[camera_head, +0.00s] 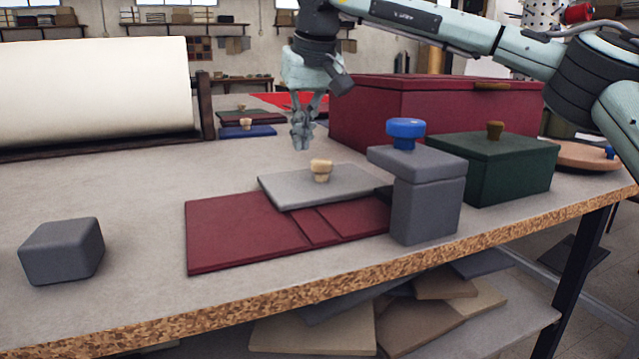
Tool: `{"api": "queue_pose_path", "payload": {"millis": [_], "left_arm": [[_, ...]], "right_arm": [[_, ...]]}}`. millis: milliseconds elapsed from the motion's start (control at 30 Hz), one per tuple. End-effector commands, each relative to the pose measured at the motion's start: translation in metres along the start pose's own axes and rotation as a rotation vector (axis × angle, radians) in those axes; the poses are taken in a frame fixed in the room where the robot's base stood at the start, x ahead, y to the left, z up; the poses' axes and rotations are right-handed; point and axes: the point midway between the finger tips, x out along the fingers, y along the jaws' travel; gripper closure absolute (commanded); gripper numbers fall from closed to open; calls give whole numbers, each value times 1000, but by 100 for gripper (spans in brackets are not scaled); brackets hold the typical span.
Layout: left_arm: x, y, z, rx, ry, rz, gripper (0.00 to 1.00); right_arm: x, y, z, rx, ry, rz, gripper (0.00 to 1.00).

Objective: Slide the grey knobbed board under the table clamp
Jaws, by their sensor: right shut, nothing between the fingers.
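The grey knobbed board (285,190) lies on a dark red panel (235,227), with a pale wooden knob (321,168) on its top. The table clamp (428,205) is a grey block with an overhanging upper plate and a blue knob (405,130). It stands at the right end of the red panel, near the table's front edge. The board's right edge is close to the clamp's left side; I cannot tell whether they touch. My right gripper (302,142) points down, shut and empty, above and slightly left of the knob, apart from it. My left gripper is out of view.
A grey block (62,250) sits at the front left of the table. A green box (493,165) and large dark red box (410,110) stand behind the clamp. A white roll (95,92) is at the back left. The left-centre tabletop is clear.

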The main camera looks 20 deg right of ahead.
Motion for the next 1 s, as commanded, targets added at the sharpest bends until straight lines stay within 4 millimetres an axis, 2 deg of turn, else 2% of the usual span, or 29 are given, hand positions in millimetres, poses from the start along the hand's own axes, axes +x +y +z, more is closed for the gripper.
{"api": "queue_pose_path", "payload": {"millis": [1000], "left_arm": [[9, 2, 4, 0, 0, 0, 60]], "right_arm": [[20, 0, 8, 0, 0, 0, 100]]}}
